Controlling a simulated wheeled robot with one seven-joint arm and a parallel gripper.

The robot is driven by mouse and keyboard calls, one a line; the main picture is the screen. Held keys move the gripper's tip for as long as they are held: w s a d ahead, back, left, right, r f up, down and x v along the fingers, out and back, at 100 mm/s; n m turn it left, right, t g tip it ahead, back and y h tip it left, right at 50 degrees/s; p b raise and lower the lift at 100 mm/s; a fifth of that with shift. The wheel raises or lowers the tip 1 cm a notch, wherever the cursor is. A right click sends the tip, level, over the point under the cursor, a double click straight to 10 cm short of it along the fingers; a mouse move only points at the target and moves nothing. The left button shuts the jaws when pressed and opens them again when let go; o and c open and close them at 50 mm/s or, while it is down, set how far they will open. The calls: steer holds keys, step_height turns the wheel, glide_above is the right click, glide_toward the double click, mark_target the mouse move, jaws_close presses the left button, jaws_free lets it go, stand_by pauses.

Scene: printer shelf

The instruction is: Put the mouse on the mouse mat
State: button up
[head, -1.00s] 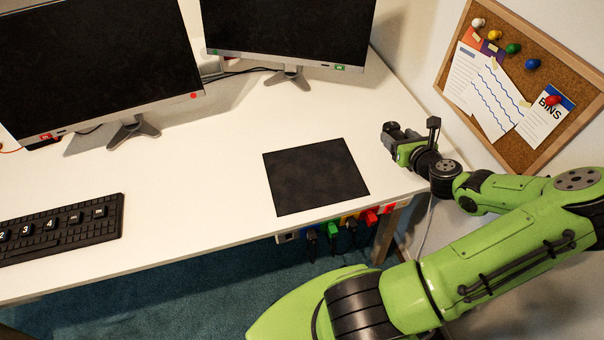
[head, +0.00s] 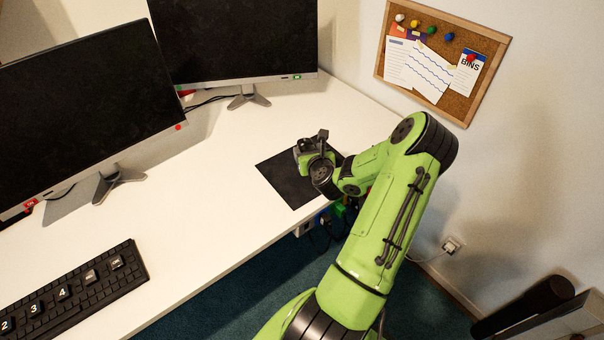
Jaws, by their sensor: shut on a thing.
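The mouse mat (head: 283,181) is a dark, flat square on the white desk, near its front edge. My gripper (head: 303,149) is over the far right part of the mat and covers some of it. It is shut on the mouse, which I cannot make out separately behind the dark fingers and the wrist. I cannot tell whether the mouse touches the mat or is held above it.
Two monitors (head: 70,100) (head: 235,40) stand along the back of the white desk (head: 205,215). A black keyboard (head: 75,292) lies at the front left. A corkboard (head: 445,60) hangs on the right wall. The desk left of the mat is clear.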

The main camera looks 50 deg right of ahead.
step_height(320, 180, down, 6)
steer(key=b, duration=0.2)
steer(key=shift+r+b, duration=0.1)
steer(key=shift+b, duration=0.2)
steer(key=o, duration=1.1)
